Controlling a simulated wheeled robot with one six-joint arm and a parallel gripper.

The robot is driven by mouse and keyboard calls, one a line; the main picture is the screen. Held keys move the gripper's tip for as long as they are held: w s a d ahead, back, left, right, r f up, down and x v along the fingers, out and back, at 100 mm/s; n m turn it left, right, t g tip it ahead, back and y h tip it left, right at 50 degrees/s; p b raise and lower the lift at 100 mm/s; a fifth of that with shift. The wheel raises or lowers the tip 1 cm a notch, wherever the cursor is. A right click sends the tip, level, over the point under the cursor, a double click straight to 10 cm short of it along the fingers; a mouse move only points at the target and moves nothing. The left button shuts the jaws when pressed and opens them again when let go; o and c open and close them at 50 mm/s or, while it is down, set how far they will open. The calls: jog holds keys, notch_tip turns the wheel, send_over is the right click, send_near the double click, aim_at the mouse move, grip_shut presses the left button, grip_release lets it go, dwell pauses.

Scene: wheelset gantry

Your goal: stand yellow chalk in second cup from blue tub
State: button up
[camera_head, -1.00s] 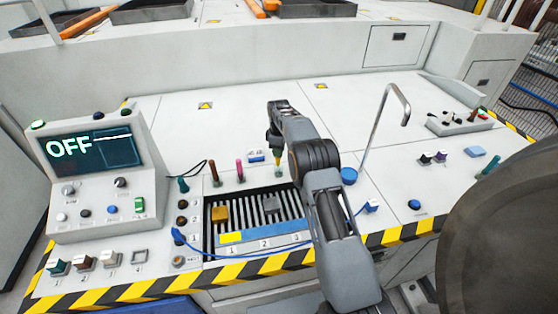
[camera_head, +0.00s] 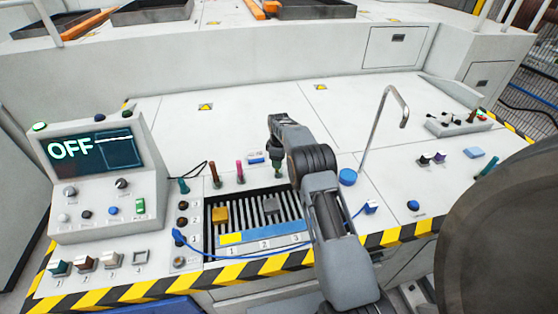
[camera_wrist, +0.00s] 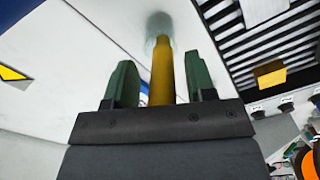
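The yellow chalk (camera_wrist: 162,70) stands out between the two green fingers of my gripper (camera_wrist: 162,82) in the wrist view, with a narrow gap on each side. Its far end meets a blurred grey round patch; I cannot tell whether that is a cup or a shadow. In the head view my gripper (camera_head: 277,172) points down behind the slotted grate, and the chalk does not show. The blue tub (camera_head: 347,176) stands to its right. No cup can be made out clearly.
Teal (camera_head: 183,185), brown (camera_head: 214,174) and magenta (camera_head: 239,171) upright sticks stand left of my gripper. A bent metal pipe (camera_head: 385,120) rises by the tub. The slotted grate (camera_head: 245,205) holds a yellow block (camera_head: 220,215).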

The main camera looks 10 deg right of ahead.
jog(key=shift+s+f, duration=0.15)
jog(key=shift+f, duration=0.35)
notch_tip(320, 180, up, 14)
jog(key=shift+d+f+b, duration=0.1)
jog(key=shift+f+b, duration=0.15)
jog(key=shift+b, duration=0.3)
jog(key=s+r+m+t, duration=0.2)
jog(key=s+r+m, duration=0.5)
jog(key=s+r, duration=0.8)
jog(key=s+f+m+t, duration=0.1)
jog(key=s+f, duration=0.3)
jog(key=s, duration=0.7)
jog(key=s+f+m, duration=0.4)
jog(key=s, duration=0.7)
jog(key=shift+s+m+t, duration=0.2)
jog(key=shift+m+t, duration=0.1)
jog(key=shift+t, duration=0.1)
